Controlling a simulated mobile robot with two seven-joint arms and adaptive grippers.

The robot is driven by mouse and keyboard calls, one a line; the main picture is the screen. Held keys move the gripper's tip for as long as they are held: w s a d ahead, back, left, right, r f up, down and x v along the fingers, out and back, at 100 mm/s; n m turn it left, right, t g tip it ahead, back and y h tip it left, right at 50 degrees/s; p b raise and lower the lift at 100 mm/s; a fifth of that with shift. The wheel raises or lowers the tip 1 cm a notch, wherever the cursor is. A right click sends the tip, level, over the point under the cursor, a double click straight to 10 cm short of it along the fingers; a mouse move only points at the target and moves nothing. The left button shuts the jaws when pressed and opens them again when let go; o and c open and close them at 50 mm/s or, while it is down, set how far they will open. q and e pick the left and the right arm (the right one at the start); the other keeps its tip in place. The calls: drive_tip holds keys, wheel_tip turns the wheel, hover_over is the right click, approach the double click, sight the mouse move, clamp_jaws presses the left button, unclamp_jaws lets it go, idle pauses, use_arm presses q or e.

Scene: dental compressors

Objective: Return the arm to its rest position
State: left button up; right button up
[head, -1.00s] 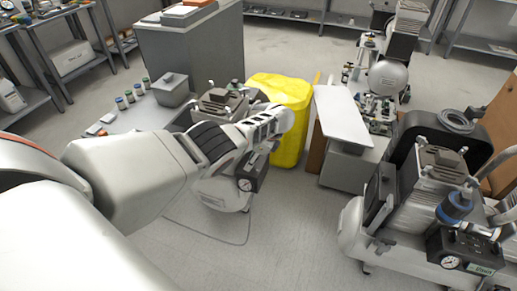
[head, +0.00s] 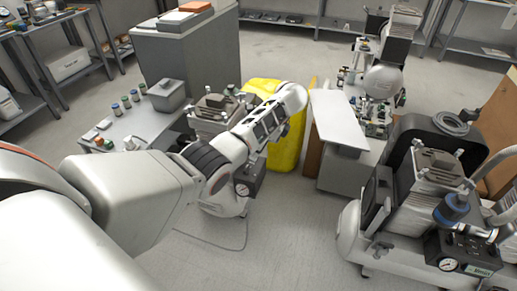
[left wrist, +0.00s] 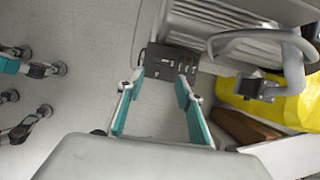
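My left arm (head: 130,195) reaches in from the left of the head view. Its forward end (head: 290,97) is in front of the yellow-covered object, and the fingers cannot be made out there. In the left wrist view my left gripper (left wrist: 160,84) has its two teal-padded fingers spread apart with nothing between them. Beyond the fingertips is a dark control box (left wrist: 170,62) on a compressor; I cannot tell that they touch. My right gripper is not in view.
A large compressor (head: 430,205) stands at right. A small table (head: 150,122) is at left. Grey floor (head: 290,230) lies open at front.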

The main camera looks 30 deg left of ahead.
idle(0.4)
use_arm(q)
drive_tip(key=s+d+f+n+t+h+p, duration=0.25)
drive_tip(key=s+d+f, duration=0.25)
drive_tip(key=s+f, duration=0.3)
drive_tip(key=s+d+f+n+t+h+p, duration=0.1)
drive_tip(key=s+d+f+n+t+p, duration=0.25)
drive_tip(key=s+d+f, duration=0.3)
drive_tip(key=s+d+r+n+t+h+p, duration=0.1)
drive_tip(key=s+r, duration=0.4)
drive_tip(key=s, duration=0.6)
drive_tip(key=s+d+r+n+t+h+p, duration=0.2)
drive_tip(key=s+d+r, duration=0.4)
drive_tip(key=s, duration=0.5)
drive_tip(key=n+t+p, duration=0.1)
drive_tip(key=t, duration=0.1)
drive_tip(key=shift+n+t+p, duration=0.35)
drive_tip(key=shift+n+t, duration=0.05)
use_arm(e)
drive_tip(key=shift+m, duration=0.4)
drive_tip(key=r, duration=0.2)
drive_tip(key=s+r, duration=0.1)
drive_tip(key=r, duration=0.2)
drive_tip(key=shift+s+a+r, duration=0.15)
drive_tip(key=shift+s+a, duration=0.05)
use_arm(q)
drive_tip(key=shift+r+h, duration=0.1)
drive_tip(key=shift+h, duration=0.15)
